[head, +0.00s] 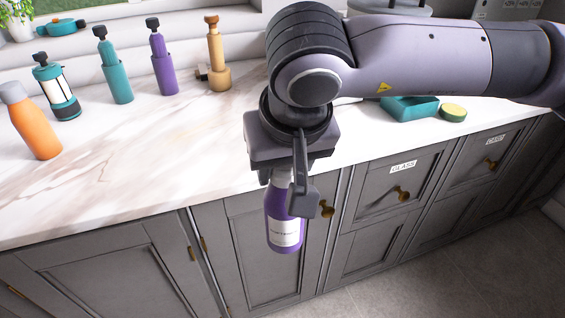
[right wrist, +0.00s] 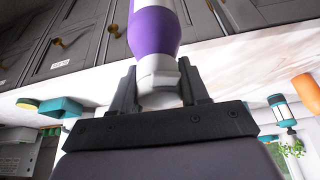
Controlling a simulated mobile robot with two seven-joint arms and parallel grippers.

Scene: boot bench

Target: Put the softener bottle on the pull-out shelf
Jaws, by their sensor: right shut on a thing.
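The softener bottle (head: 284,222) is purple with a white label and a pale neck. It hangs upright from my right gripper (head: 288,190), in front of the grey cabinet doors and below the counter's front edge. My right gripper is shut on the bottle's pale top; in the right wrist view the bottle (right wrist: 154,32) sits between the two fingers (right wrist: 160,88). The label's text is too small to read fully. No pulled-out shelf shows in either view. My left gripper is not in view.
The marble counter (head: 150,170) carries an orange bottle (head: 33,125), a teal lantern-like jar (head: 58,92), teal (head: 116,72), purple (head: 162,62) and tan (head: 216,60) bottles. A teal tray (head: 408,108) and a green-yellow sponge (head: 453,112) lie at right. Cabinet knobs (head: 326,210) stick out near the bottle.

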